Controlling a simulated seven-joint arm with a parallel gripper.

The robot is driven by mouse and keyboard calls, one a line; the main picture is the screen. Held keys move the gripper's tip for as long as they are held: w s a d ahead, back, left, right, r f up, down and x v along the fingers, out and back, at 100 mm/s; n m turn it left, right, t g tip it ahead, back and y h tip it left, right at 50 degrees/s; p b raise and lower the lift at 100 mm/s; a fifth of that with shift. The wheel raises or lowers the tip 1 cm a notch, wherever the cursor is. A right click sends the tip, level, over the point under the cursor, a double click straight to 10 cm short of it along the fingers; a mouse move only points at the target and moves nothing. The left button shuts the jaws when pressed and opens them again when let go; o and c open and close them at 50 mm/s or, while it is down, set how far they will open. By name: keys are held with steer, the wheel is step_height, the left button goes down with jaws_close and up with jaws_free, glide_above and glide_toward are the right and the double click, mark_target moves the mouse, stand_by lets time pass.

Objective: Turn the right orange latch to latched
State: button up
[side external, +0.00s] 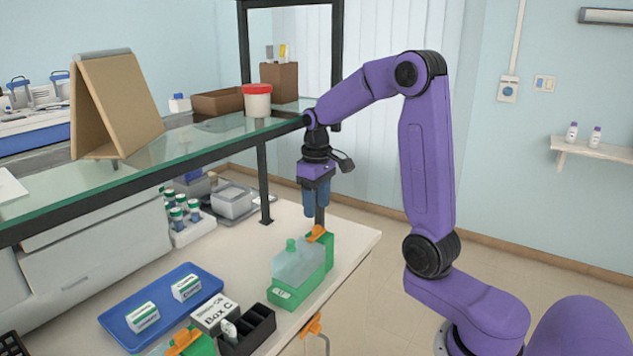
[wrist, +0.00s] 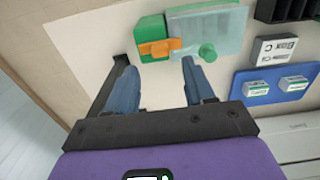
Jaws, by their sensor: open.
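An orange latch (side external: 318,233) sits on top of the green end block (side external: 329,252) of a clear, green-based container (side external: 298,266), near the table's right end. In the wrist view the latch (wrist: 160,47) lies crosswise over the green block (wrist: 150,29), beside the clear body with its round green cap (wrist: 208,52). My gripper (side external: 317,213) points down just above the latch. In the wrist view its blue fingers (wrist: 156,62) are apart with nothing between them, and the latch lies just beyond their tips. Another orange latch (side external: 184,341) shows on a green part at the bottom edge.
A glass shelf (side external: 150,160) with black framing runs behind and above the table. A black slotted rack (side external: 247,331), a Box C carton (side external: 214,315) and a blue tray (side external: 150,318) with small boxes stand left of the container. An orange piece (side external: 312,325) shows below the table's front edge.

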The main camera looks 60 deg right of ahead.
mark_target(316, 227)
step_height(316, 227, up, 6)
steer(key=shift+r, duration=0.15)
steer(key=shift+a, duration=0.1)
stand_by(0.5)
steer(key=s+a+f+n, duration=0.2)
steer(key=s+a+n, duration=0.15)
steer(key=a, duration=0.35)
steer(key=s+a+f+n, duration=0.2)
steer(key=s+a, duration=0.3)
steer(key=a, duration=0.2)
steer(key=s+a+f+n, duration=0.2)
steer(key=s+n, duration=0.1)
steer(key=s, duration=0.5)
steer(key=s+a+f+n, duration=0.1)
steer(key=s+n, duration=0.3)
steer(key=s, duration=0.5)
steer(key=shift+s+a+f, duration=0.25)
steer(key=shift+a+f, duration=0.1)
steer(key=shift+f, duration=0.2)
